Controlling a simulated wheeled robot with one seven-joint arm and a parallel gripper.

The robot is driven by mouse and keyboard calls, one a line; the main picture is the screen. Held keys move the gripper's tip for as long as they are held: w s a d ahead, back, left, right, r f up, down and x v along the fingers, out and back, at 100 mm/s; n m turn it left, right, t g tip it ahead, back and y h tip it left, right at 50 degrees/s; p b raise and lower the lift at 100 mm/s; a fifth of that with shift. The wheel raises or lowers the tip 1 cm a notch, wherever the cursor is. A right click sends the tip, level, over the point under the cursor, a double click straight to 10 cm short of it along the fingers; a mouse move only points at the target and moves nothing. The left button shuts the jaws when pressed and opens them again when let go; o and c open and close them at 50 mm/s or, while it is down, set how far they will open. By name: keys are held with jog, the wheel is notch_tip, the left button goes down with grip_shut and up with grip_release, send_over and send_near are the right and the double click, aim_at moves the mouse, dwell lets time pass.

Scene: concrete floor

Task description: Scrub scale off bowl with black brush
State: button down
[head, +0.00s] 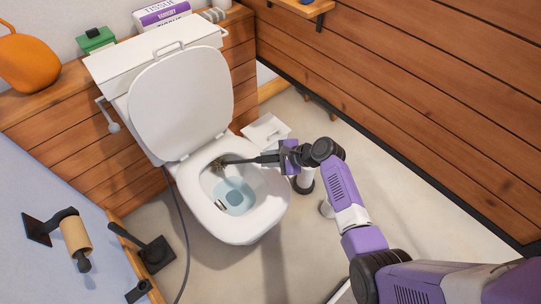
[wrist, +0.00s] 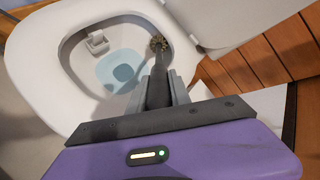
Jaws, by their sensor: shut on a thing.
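The white toilet bowl (head: 257,218) stands open with its lid (head: 183,103) raised. Pale blue water (head: 234,197) lies in it, and brownish marks show on its inner wall in the head view. My gripper (head: 283,157) is at the bowl's right rim, shut on the handle of the black brush (head: 250,160). The brush points left into the bowl. I cannot tell whether the bristles touch the wall.
A small white holder (wrist: 97,41) hangs inside the bowl. A black stand (head: 155,253) and a toilet paper roll (head: 76,235) are at the left. A wooden wall (head: 420,90) bounds the right side. A white panel (head: 266,130) stands behind my gripper.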

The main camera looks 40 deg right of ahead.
jog(key=shift+w+a+p, duration=0.2)
jog(key=shift+a+p, duration=0.45)
jog(key=shift+a, duration=0.45)
jog(key=shift+a+f+p, duration=0.1)
jog(key=shift+a+p, duration=1.1)
jog(key=shift+a, duration=0.75)
jog(key=s+r+p, duration=0.2)
jog(key=s+p, duration=0.1)
jog(key=s+r+p, duration=0.1)
jog(key=s+p, duration=0.1)
jog(key=shift+d, duration=0.1)
jog(key=shift+s+r, duration=0.1)
